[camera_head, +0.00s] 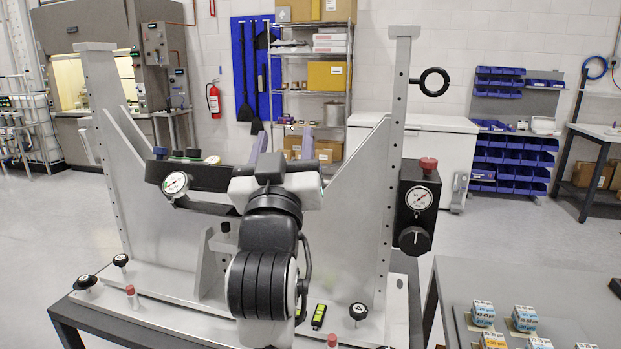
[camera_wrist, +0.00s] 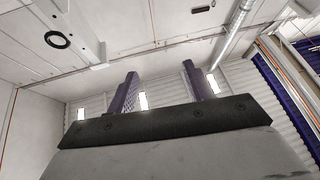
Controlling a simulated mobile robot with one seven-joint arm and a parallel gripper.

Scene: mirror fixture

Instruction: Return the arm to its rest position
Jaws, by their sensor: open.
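My gripper (camera_wrist: 160,70) shows in the wrist view with its two purple fingers apart and nothing between them. In the head view the fingertips of my gripper (camera_head: 283,138) show just beyond my wrist, and my arm hides most of the rest. My arm is raised and bent in front of the grey metal mirror fixture (camera_head: 355,200), between its two tall uprights. The wrist camera faces up toward the ceiling. I cannot tell how close my arm is to the fixture's inner parts.
A gauge box (camera_head: 418,200) with a knob is on the right upright, and a black ring (camera_head: 434,82) sticks out above it. A round gauge (camera_head: 176,184) is at the left. A side table (camera_head: 540,285) at lower right bears several small labelled blocks. Open floor lies beyond.

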